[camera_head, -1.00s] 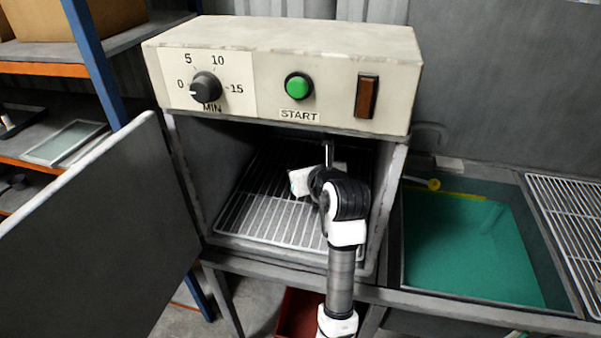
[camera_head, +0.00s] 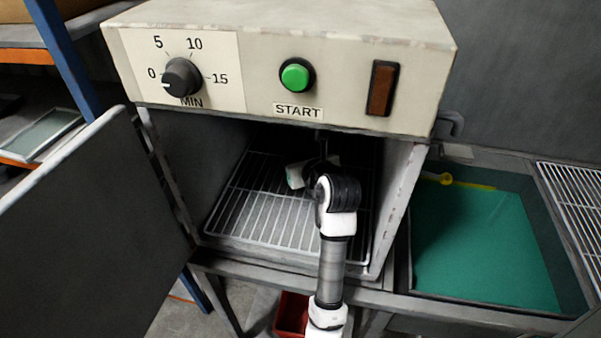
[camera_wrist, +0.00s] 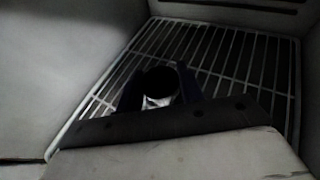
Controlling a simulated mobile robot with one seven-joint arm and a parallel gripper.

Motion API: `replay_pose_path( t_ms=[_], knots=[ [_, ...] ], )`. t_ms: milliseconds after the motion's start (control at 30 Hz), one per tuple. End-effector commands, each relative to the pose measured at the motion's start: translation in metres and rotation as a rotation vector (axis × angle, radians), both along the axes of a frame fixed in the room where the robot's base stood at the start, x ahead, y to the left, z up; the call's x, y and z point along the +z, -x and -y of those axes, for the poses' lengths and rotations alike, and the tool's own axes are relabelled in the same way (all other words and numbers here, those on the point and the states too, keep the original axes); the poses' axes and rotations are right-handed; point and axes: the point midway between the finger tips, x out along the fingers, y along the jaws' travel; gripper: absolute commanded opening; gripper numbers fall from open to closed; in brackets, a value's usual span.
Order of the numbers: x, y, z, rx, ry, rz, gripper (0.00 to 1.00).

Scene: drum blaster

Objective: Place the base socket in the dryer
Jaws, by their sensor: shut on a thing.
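The dryer (camera_head: 285,70) is a cream box with its grey door (camera_head: 95,215) open to the left. Inside it lies a wire rack (camera_head: 255,215). My gripper (camera_wrist: 157,84) is inside the dryer cavity above the rack, shut on the base socket (camera_wrist: 160,79), a dark round piece with an open, shiny inside. How high the socket is above the rack I cannot tell. In the head view my arm and wrist hide most of the gripper and the socket.
The dryer front has a dial (camera_head: 181,77), a green START button (camera_head: 296,75) and a brown switch (camera_head: 382,88). A sink with a green bottom (camera_head: 485,245) lies to the right. A red bin (camera_head: 291,313) is below. The rack's left part is clear.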

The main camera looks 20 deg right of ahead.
Motion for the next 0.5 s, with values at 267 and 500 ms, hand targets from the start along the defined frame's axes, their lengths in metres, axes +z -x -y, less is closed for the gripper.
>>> replay_pose_path(
  t_ms=[267, 500],
  knots=[
    [-0.029, 0.0, 0.0, 0.0, 0.001, 0.003, 0.0],
    [-0.035, 0.0, 0.0, 0.0, 0.001, 0.004, 0.0]
  ],
)
